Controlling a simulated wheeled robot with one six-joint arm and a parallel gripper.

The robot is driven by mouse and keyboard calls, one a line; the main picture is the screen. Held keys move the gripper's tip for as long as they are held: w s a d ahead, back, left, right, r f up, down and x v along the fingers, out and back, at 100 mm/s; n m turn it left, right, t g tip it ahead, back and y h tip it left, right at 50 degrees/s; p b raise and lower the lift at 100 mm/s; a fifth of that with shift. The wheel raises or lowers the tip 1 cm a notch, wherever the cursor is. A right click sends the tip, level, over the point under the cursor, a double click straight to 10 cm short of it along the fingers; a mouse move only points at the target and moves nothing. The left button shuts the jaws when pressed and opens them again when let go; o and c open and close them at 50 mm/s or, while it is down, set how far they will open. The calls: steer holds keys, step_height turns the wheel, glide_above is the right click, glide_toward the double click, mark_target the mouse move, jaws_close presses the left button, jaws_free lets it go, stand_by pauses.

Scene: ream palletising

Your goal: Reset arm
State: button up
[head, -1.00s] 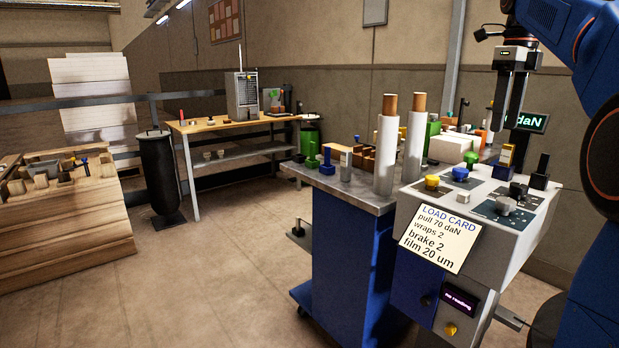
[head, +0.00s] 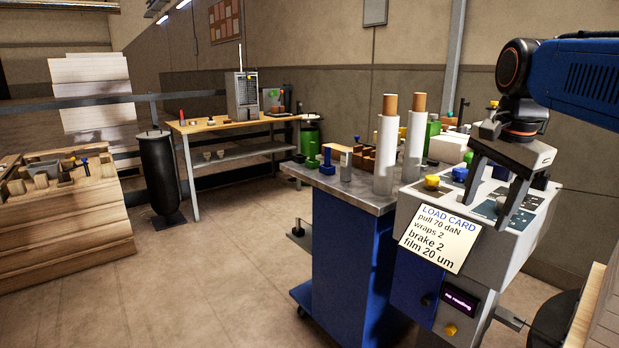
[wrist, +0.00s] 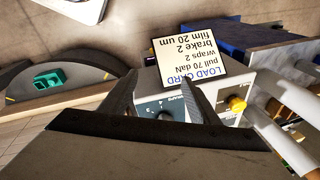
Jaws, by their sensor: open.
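My gripper (head: 488,211) hangs from the blue arm at the right of the head view, its two fingers apart and pointing down over the grey control console (head: 408,290). Nothing is between the fingers. In the wrist view my gripper (wrist: 159,74) also shows open, with a dark dial panel (wrist: 160,107) of the console beyond the fingers. The load card (head: 437,240) is on the sloped front of the console, and it shows upside down in the wrist view (wrist: 188,62). The gripper covers part of the console's top.
A blue cart (head: 340,255) with white film rolls (head: 386,155) on top stands left of the console. A workbench (head: 235,125), a black cylinder (head: 160,172) and a wooden stack (head: 70,240) are farther left. The floor (head: 220,260) between them is clear.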

steer(key=s+a+f+n+t, duration=0.1)
steer(key=s+a+f+n, duration=0.1)
steer(key=s+f+n, duration=0.5)
steer(key=s+a+f+n+t, duration=0.1)
steer(key=s+a+f+n, duration=0.2)
steer(key=s+f+n, duration=0.4)
step_height(320, 180, down, 9)
steer(key=shift+s, duration=0.65)
